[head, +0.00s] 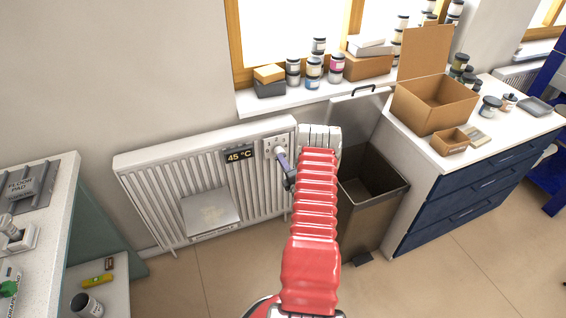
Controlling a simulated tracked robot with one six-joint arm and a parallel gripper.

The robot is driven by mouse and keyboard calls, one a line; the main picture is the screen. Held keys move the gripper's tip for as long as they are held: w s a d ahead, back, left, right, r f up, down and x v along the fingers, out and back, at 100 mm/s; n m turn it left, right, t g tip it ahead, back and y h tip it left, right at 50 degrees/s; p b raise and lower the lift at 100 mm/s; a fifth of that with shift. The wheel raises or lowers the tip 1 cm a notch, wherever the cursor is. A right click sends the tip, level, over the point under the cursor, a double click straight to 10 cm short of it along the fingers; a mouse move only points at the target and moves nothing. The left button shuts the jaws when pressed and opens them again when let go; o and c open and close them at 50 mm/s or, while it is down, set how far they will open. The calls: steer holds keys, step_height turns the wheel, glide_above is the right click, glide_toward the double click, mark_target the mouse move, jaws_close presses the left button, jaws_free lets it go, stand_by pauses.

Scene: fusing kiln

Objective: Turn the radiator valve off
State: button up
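The radiator (165,185) is a white panel with vertical ribs on the wall below the window. The white slotted end of my arm (319,136) is just right of the valve. My gripper's fingers cannot be made out, and contact with the lever is unclear.
A display (239,155) reading 45 °C and a pale square panel (210,209) are on the radiator. A dark open bin (372,205) stands close right of my arm. Jars line the windowsill (262,104). The floor (215,270) before the radiator is clear.

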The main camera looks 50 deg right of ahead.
steer(key=o, duration=0.3)
steer(key=shift+s+d+r, duration=0.1)
steer(key=shift+d, duration=0.1)
steer(key=shift+s, duration=0.15)
steer(key=v, duration=1.3)
steer(key=shift+s+a, duration=0.15)
steer(key=shift+a, duration=0.1)
